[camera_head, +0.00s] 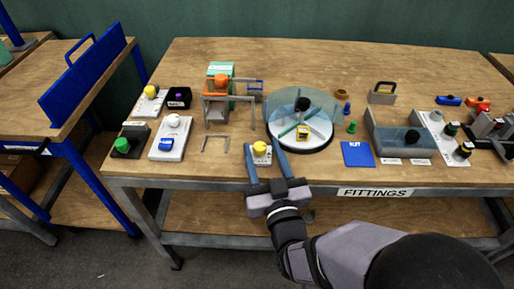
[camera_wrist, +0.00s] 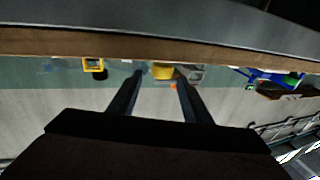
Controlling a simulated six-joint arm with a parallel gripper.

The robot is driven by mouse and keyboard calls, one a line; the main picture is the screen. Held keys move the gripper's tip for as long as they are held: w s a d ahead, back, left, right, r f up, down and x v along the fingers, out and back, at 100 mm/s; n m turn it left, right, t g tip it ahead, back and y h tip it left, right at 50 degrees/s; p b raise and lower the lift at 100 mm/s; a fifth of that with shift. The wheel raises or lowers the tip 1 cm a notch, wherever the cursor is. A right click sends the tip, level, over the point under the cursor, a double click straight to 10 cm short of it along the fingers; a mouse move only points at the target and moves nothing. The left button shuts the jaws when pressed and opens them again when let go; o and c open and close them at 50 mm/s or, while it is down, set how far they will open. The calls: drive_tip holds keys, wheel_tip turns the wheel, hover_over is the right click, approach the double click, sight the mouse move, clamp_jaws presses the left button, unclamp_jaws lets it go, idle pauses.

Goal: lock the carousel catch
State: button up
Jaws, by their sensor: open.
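The carousel (camera_head: 325,146) is a round turntable with a dark rim, divider walls, a part-covering clear guard and a black knob (camera_head: 302,104). A yellow piece (camera_head: 303,132) sits in its front compartment. Just to its front left is a small pale block with a yellow knob (camera_head: 260,148), perhaps the catch; its locking state cannot be told. My gripper (camera_head: 261,146) is open, with a blue-grey finger on either side of this knob. In the wrist view the yellow knob (camera_wrist: 163,72) shows between the fingertips (camera_wrist: 159,74); contact cannot be told.
A grey staple-shaped handle (camera_head: 215,138) and a white block with a blue switch (camera_head: 168,146) stand to the left. A blue plate (camera_head: 357,154) lies right of the carousel, beside a clear-covered box (camera_head: 400,135). Green and blue pegs (camera_head: 351,127) stand near the carousel's right rim.

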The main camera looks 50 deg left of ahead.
drive_tip(key=shift+s+d+f+h, duration=0.1)
drive_tip(key=shift+s+f+h, duration=0.05)
drive_tip(key=shift+f, duration=0.25)
drive_tip(key=shift+s+d+f+h, duration=0.1)
drive_tip(key=shift+f+h, duration=0.05)
drive_tip(key=shift+f, duration=0.25)
drive_tip(key=shift+x, duration=3.7)
drive_tip(key=shift+c, duration=0.5)
drive_tip(key=c, duration=0.9)
